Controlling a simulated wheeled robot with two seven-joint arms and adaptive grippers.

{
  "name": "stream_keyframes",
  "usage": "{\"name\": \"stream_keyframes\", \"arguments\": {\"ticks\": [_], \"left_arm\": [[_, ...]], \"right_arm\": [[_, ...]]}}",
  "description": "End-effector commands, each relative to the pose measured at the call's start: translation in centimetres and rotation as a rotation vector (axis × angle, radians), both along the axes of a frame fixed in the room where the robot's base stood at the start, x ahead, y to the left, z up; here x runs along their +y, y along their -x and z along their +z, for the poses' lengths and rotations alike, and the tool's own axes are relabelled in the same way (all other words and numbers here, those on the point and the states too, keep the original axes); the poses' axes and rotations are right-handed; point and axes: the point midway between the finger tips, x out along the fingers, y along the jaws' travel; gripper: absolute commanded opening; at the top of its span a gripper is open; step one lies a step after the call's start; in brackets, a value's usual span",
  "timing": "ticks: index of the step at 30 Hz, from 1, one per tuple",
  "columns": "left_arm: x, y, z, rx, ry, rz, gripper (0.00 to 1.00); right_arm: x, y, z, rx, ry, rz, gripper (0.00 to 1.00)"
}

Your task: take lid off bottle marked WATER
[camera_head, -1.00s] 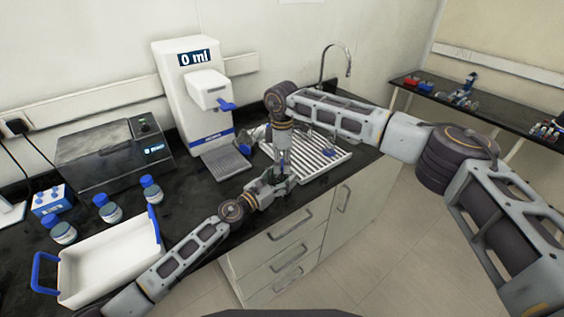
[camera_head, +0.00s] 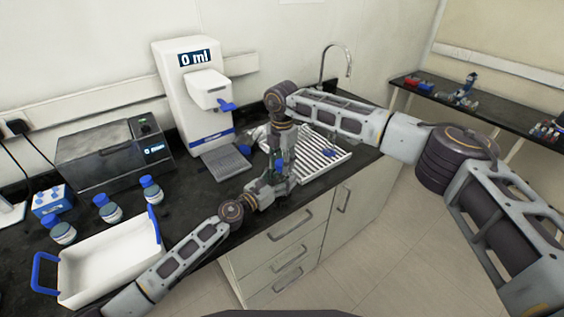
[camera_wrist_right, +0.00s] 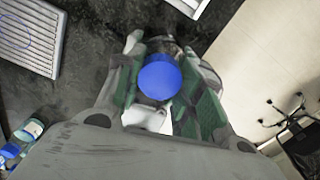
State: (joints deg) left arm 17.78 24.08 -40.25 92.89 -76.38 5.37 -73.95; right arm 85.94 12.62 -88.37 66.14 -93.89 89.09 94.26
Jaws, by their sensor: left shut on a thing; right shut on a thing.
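The bottle's blue lid (camera_wrist_right: 160,78) is in the middle of the right wrist view, between the green-padded fingers of my right gripper (camera_wrist_right: 162,85), which is shut on it. A small part of the blue lid also shows in the head view (camera_head: 279,163). There my right gripper (camera_head: 281,170) points down from above. My left gripper (camera_head: 268,189) comes in from the left just below it, shut on the bottle body, which is mostly hidden by the grippers. No WATER marking is readable. I cannot tell whether lid and bottle are apart.
Several blue-capped bottles (camera_head: 109,211) stand on the dark counter at left, behind a white tray (camera_head: 105,262) with blue handles. A white dispenser (camera_head: 190,90) reading 0 ml and a grey heater box (camera_head: 105,160) stand behind. A ribbed drainer (camera_head: 325,160) lies right.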

Motion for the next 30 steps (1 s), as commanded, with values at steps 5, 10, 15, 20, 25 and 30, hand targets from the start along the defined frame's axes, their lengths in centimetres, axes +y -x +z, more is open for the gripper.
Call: {"name": "stream_keyframes", "arguments": {"ticks": [5,10,15,20,25,30], "left_arm": [[-0.07,0.07,-0.01,0.000,0.000,-0.002,0.00],[-0.07,0.07,-0.01,0.000,0.000,-0.002,0.00],[-0.08,0.07,-0.01,0.000,0.000,-0.002,0.00],[-0.09,0.08,-0.01,0.000,0.000,-0.002,0.00],[-0.10,0.09,-0.01,0.000,0.000,-0.002,0.00],[-0.10,0.09,-0.02,0.000,0.000,-0.003,0.00]], "right_arm": [[-0.04,-0.10,0.06,-0.002,0.000,0.144,0.09],[-0.04,-0.11,0.07,-0.002,0.000,0.285,0.09],[-0.05,-0.12,0.08,-0.002,0.000,0.424,0.09],[-0.05,-0.13,0.09,-0.003,0.001,0.556,0.09],[-0.05,-0.14,0.11,-0.003,0.001,0.696,0.09],[-0.05,-0.15,0.12,-0.003,0.000,0.836,0.09]]}}
